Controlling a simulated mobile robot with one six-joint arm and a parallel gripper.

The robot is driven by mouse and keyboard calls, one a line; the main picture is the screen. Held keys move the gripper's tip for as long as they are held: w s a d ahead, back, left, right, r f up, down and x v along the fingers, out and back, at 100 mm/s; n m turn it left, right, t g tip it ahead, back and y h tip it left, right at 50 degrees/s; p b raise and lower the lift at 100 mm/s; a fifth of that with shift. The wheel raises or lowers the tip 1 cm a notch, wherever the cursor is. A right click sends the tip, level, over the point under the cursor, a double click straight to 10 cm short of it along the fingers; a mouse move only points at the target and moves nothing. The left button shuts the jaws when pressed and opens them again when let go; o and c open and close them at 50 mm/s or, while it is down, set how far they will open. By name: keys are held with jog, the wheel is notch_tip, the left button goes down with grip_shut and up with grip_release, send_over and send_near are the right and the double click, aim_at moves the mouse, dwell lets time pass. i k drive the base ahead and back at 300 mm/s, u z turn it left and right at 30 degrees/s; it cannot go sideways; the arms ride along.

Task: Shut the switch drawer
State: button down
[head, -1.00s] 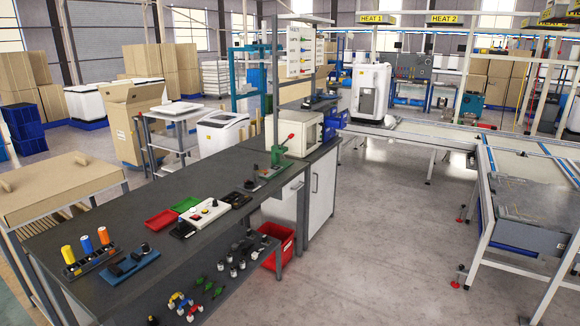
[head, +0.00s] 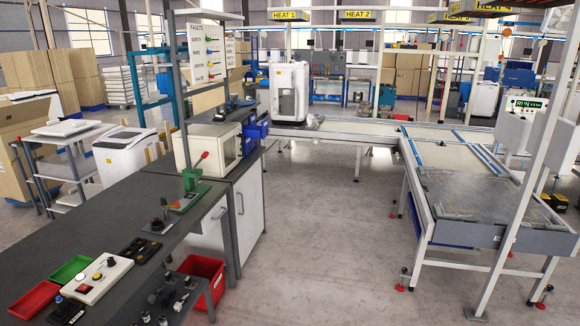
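Along the front of the long dark workbench (head: 130,225), a grey tray-like surface (head: 178,298) juts out below the top at the bottom of the head view. It carries several black and grey switches and knobs. It may be the switch drawer standing open, but the bottom edge of the picture cuts it off and I cannot tell for certain. No handle shows on it. My gripper is not in view.
A red bin (head: 212,273) stands on the floor beside the bench front. White cabinet doors (head: 250,210) close the bench's far end. A white button box (head: 97,279) and a green tray (head: 70,269) lie on top. Open floor (head: 310,240) stretches between bench and conveyor (head: 420,190).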

aim_at(251, 132)
jog(key=z, duration=0.3)
jog(key=i, duration=2.3)
jog(key=u, duration=0.65)
jog(key=i, duration=0.65)
jog(key=u, duration=1.05)
jog(key=i, duration=0.8)
jog(key=u, duration=0.5)
